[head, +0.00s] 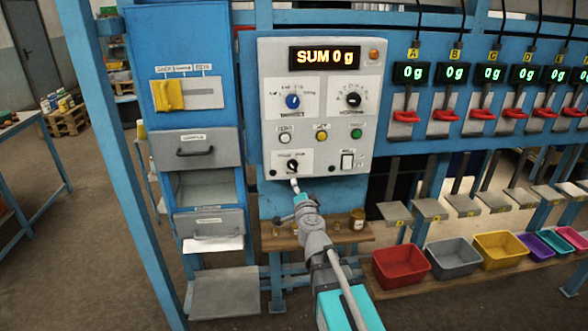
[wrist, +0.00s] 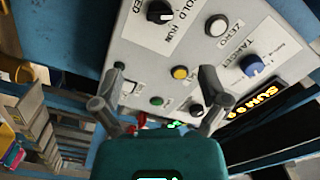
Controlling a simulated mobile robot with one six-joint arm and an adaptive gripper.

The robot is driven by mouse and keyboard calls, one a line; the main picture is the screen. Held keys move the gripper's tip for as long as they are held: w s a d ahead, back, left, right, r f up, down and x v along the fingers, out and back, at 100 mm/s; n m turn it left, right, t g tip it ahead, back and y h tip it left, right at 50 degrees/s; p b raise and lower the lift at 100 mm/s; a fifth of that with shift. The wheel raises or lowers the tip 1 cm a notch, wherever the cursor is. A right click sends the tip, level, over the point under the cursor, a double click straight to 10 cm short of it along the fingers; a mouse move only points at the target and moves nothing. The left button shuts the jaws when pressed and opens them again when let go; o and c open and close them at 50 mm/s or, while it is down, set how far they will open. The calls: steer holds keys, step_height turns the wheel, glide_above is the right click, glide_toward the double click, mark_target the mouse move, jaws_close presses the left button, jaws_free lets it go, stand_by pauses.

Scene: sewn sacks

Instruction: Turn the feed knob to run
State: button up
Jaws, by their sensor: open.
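The feed knob (head: 292,165) is a small black knob at the lower left of the grey control panel (head: 367,90). In the wrist view the feed knob (wrist: 160,12) is at the top edge, with HOLD and RUN labels beside it. Its white mark seems to lie nearer HOLD, but this is hard to tell. My gripper (head: 295,187) is just below the knob in the head view. In the wrist view my gripper (wrist: 163,72) has its two fingers spread wide with nothing between them. I see no contact with the knob.
A white button (wrist: 216,25), a yellow button (wrist: 180,72), a green button (wrist: 156,101) and a blue knob (wrist: 252,65) share the panel. A rocker switch (head: 347,161) is right of the feed knob. A shelf (head: 330,235) with small jars is below.

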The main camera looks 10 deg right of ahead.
mark_target(294, 168)
steer(key=shift+w, duration=0.1)
steer(key=w, duration=1.3)
steer(key=shift+w, duration=0.35)
steer(key=c, duration=1.2)
steer(key=shift+o, duration=0.2)
steer(key=shift+m, duration=0.4)
steer(key=m, duration=1.1)
steer(key=shift+f, duration=0.1)
